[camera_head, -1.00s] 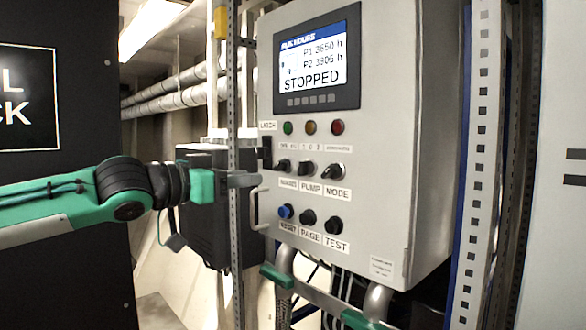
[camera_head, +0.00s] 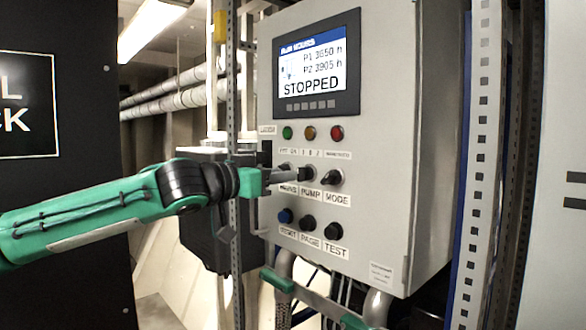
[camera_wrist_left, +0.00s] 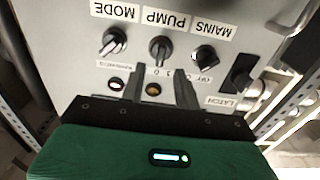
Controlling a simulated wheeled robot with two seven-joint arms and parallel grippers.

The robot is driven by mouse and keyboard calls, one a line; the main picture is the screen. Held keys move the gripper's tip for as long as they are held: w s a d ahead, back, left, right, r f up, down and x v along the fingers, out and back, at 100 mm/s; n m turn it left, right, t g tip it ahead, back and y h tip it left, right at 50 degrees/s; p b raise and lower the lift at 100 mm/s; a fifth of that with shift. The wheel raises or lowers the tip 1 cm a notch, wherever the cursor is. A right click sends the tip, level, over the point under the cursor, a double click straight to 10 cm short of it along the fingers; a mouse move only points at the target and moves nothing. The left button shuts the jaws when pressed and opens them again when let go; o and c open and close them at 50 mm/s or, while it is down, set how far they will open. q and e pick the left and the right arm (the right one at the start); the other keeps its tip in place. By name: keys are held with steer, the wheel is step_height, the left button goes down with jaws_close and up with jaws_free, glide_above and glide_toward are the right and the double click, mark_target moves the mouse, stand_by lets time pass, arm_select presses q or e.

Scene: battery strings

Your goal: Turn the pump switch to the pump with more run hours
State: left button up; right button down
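The PUMP switch (camera_head: 305,173) is a black knob in the middle of the upper knob row on the grey control panel. In the left wrist view the PUMP knob (camera_wrist_left: 160,50) appears upside down, its pointer seeming to be towards the middle 0 mark. My left gripper (camera_wrist_left: 158,74) is open, its two fingers apart and empty. Its tips lie just short of the knob, roughly in line with it. In the head view my left gripper (camera_head: 282,175) reaches in from the left and partly covers the MAINS knob.
The MODE knob (camera_head: 331,177) is right of PUMP; the MAINS knob (camera_wrist_left: 204,58) is on its other side. Three lamps sit above, the amber one (camera_head: 310,133) in the middle. RESET, PAGE and TEST buttons sit below. A perforated upright (camera_head: 232,100) stands left of the panel.

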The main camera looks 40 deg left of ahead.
mark_target(304, 174)
arm_select(q)
steer(key=shift+w+d+p, duration=0.15)
steer(key=shift+w+p, duration=1.35)
steer(key=shift+w, duration=0.7)
steer(key=shift+c, duration=0.4)
jaws_close()
